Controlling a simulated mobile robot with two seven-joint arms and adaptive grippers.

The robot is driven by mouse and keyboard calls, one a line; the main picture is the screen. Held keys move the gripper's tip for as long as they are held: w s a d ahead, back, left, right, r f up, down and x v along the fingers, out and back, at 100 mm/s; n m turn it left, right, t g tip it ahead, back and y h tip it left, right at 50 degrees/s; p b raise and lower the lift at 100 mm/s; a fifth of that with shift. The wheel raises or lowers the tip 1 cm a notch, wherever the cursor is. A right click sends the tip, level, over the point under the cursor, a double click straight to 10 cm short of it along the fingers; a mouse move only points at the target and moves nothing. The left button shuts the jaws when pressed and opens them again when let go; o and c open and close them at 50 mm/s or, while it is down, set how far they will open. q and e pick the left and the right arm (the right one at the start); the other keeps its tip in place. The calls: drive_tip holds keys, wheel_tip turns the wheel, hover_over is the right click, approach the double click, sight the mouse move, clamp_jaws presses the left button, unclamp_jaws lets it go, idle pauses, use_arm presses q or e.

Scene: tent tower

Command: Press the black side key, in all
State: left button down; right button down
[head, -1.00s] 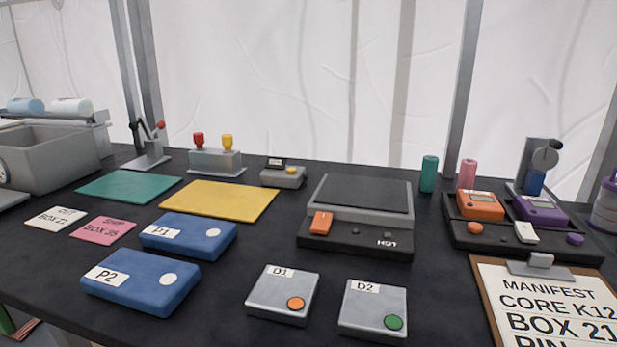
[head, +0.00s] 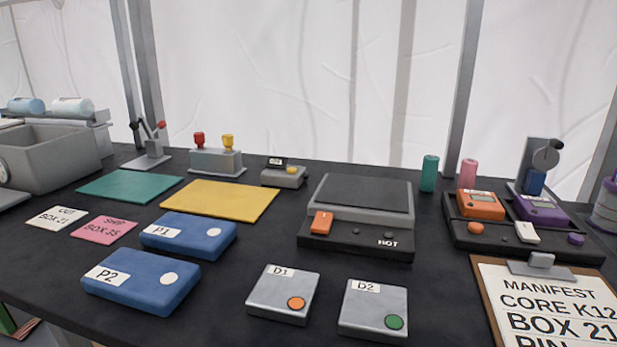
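I cannot tell for sure which part is the black side key. Small dark buttons show on the front of the black HOT base (head: 340,243), beside its orange switch (head: 321,222). Another small dark button (head: 503,239) shows on the black tray (head: 475,243) that holds an orange unit (head: 480,204) and a purple unit (head: 541,209). That tray also has an orange knob, a white switch and a purple knob. Neither of my grippers shows in the head view.
Blue boxes P1 (head: 188,236) and P2 (head: 141,280) and grey boxes D1 (head: 283,294) and D2 (head: 373,309) stand in front. A clipboard (head: 484,290) lies at the right. A grey bin (head: 52,158) stands at far left. Bare table shows between them.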

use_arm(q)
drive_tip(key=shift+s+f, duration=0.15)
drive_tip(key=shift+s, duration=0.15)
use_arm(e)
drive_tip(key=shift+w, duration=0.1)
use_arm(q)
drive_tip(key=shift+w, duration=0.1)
